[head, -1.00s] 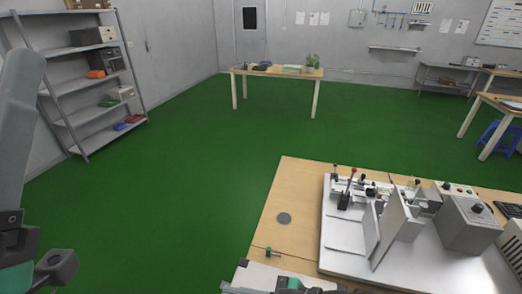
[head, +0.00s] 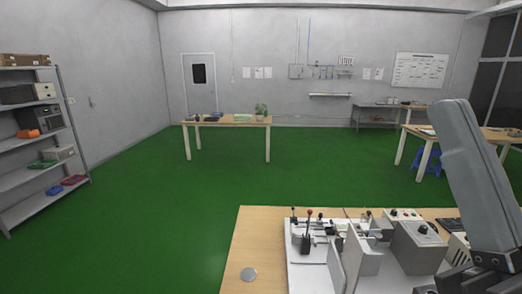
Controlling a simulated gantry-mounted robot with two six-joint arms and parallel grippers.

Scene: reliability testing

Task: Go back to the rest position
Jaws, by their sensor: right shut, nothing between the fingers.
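My right arm comes in at the right edge, with a grey link standing upright and leaning left. My right gripper (head: 484,280) is low in the bottom right corner, dark and partly cut off by the frame. It is shut and empty, beside the grey control box at the right of the workbench. My left gripper is out of view.
The wooden workbench (head: 258,231) carries a test fixture (head: 309,240) with a red-knobbed lever and a grey control box (head: 418,248). A shelf (head: 32,193) stands left and a table (head: 229,121) stands at the back. The green floor between is clear.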

